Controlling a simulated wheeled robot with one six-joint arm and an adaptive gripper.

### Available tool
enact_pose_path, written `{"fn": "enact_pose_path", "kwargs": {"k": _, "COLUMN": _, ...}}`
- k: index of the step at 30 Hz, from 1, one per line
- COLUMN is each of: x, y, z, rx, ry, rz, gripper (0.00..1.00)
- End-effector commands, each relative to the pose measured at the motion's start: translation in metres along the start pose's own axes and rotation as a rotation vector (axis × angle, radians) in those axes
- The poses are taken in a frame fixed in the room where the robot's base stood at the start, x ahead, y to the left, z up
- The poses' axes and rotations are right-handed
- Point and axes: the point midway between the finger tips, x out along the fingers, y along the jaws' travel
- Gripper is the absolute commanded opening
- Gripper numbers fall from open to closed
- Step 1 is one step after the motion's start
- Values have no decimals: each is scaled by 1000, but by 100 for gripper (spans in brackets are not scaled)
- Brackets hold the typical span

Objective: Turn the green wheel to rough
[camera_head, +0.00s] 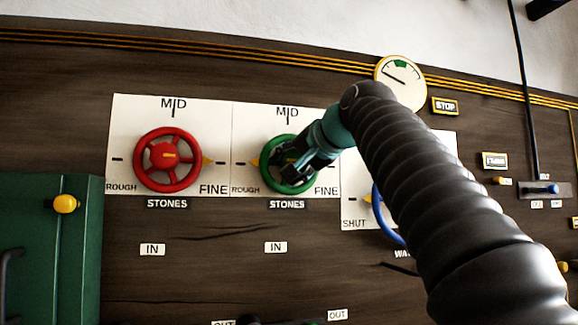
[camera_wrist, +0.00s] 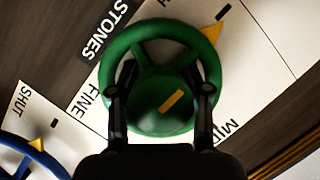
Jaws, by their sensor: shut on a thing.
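The green wheel (camera_head: 268,178) is mounted on a white plate (camera_head: 243,125) marked ROUGH at lower left, MID at top and FINE at lower right. Its yellow pointer (camera_head: 254,162) is on the left, the ROUGH side. In the wrist view, the pointer (camera_wrist: 212,38) lies close to a black tick (camera_wrist: 223,12). My gripper (camera_head: 293,167) is at the wheel and hides part of its face. In the wrist view, the fingers of my gripper (camera_wrist: 165,84) lie on either side of the green hub (camera_wrist: 160,112) and are shut on the wheel (camera_wrist: 122,45).
A red wheel (camera_head: 167,160) stands to the left, its pointer towards FINE. A blue wheel (camera_head: 378,210) is to the right, partly behind my arm. A gauge (camera_head: 400,82) and STOP label (camera_head: 445,106) are above right. A green cabinet (camera_head: 45,240) stands at left.

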Motion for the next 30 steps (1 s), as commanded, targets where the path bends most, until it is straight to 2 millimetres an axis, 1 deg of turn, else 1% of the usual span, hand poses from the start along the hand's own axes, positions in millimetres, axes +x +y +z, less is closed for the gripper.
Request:
{"fn": "enact_pose_path", "kwargs": {"k": 6, "x": 0, "y": 0, "z": 0, "rx": -30, "ry": -2, "rz": 12, "gripper": 13}}
{"fn": "enact_pose_path", "kwargs": {"k": 17, "x": 0, "y": 1, "z": 0, "rx": -34, "ry": -2, "rz": 14, "gripper": 13}}
{"fn": "enact_pose_path", "kwargs": {"k": 18, "x": 0, "y": 1, "z": 0, "rx": -34, "ry": -2, "rz": 14, "gripper": 50}}
{"fn": "enact_pose_path", "kwargs": {"k": 21, "x": 0, "y": 1, "z": 0, "rx": -33, "ry": -2, "rz": 14, "gripper": 74}}
{"fn": "enact_pose_path", "kwargs": {"k": 30, "x": 0, "y": 0, "z": 0, "rx": -33, "ry": -1, "rz": 13, "gripper": 74}}
